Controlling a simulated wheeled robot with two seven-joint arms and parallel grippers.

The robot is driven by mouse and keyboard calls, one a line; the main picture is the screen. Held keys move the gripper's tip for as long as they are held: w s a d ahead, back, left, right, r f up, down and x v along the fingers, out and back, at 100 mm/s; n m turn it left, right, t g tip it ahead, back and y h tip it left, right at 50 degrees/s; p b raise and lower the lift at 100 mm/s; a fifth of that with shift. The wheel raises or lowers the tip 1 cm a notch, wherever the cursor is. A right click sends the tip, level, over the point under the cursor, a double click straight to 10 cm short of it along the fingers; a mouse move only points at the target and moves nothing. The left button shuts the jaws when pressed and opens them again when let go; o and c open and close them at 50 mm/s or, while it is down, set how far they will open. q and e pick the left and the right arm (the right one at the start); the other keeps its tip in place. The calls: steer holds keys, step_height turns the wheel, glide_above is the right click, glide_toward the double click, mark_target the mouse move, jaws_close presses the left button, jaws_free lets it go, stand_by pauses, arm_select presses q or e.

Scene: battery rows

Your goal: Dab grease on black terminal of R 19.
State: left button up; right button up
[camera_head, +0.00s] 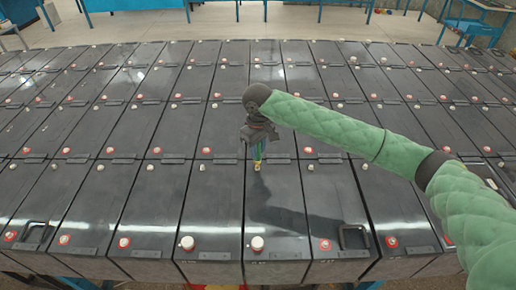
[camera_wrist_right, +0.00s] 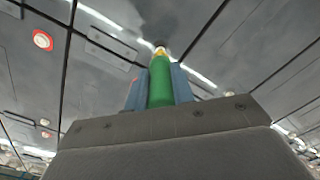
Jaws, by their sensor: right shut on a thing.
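My right gripper (camera_head: 257,146) comes in from the right on the green-sleeved arm and points down at the battery rows. It is shut on a green grease tool (camera_wrist_right: 160,86), whose narrow yellowish tip (camera_wrist_right: 160,51) points away from the wrist. In the wrist view the blue fingers stand on both sides of the green body. The tip is at or just above a small terminal (camera_head: 257,168) at the far end of a black battery (camera_head: 275,205). I cannot tell whether they touch. No R 19 label is readable. My left gripper is not in view.
Black batteries with red and pale terminal caps fill the surface in tight rows. White caps (camera_head: 257,243) and a raised black handle (camera_head: 354,237) stand up along the near row. Blue-framed furniture (camera_head: 471,27) stands beyond a pale open floor (camera_head: 225,23).

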steer(key=shift+r+p, duration=1.15)
steer(key=shift+r, duration=0.35)
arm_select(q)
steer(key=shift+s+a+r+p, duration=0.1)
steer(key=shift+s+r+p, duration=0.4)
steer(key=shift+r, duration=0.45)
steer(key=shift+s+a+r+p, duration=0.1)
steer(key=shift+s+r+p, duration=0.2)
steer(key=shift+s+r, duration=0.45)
arm_select(e)
steer(key=shift+r, duration=1.15)
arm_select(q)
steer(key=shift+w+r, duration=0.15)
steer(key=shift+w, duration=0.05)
